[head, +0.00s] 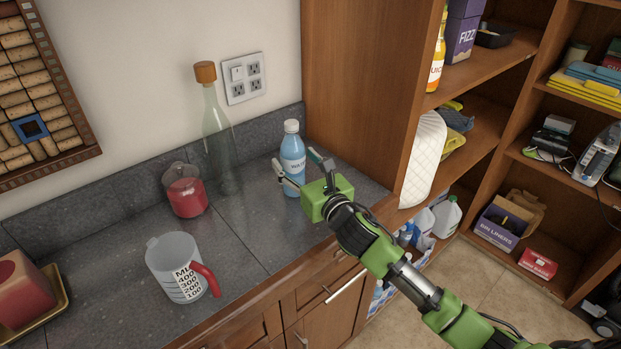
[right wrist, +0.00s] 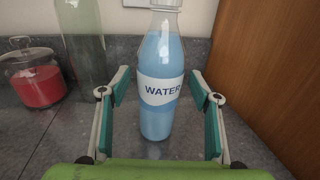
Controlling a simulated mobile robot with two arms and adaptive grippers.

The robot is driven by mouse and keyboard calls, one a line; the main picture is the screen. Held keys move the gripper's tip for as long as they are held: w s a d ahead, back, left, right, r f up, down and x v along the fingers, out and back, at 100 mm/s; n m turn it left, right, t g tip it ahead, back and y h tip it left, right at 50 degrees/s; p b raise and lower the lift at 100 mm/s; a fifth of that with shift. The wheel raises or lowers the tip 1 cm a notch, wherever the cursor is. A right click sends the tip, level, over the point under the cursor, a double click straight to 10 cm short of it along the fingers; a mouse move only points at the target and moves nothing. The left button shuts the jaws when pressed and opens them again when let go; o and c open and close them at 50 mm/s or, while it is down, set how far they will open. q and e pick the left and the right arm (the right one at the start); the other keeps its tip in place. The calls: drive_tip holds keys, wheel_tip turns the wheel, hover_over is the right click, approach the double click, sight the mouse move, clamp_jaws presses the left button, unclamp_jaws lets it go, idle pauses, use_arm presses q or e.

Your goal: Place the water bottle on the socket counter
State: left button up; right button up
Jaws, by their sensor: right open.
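The water bottle (head: 292,160) is blue with a white cap and stands upright on the grey counter (head: 245,225), below and to the right of the wall socket (head: 243,78). It also shows in the right wrist view (right wrist: 161,70), with its WATER label facing me. My right gripper (head: 299,170) is open, with its fingers on either side of the bottle's lower part. In the right wrist view the gripper (right wrist: 160,110) shows gaps between both fingers and the bottle. The left gripper is not in view.
A tall glass bottle with a cork (head: 217,135) and a red lidded jar (head: 186,190) stand left of the water bottle. A measuring jug (head: 176,265) is nearer the front. A wooden shelf side panel (head: 355,90) rises close on the right.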

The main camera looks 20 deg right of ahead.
drive_tip(key=s+d+b, duration=0.1)
drive_tip(key=s, duration=0.9)
drive_tip(key=shift+d, duration=0.25)
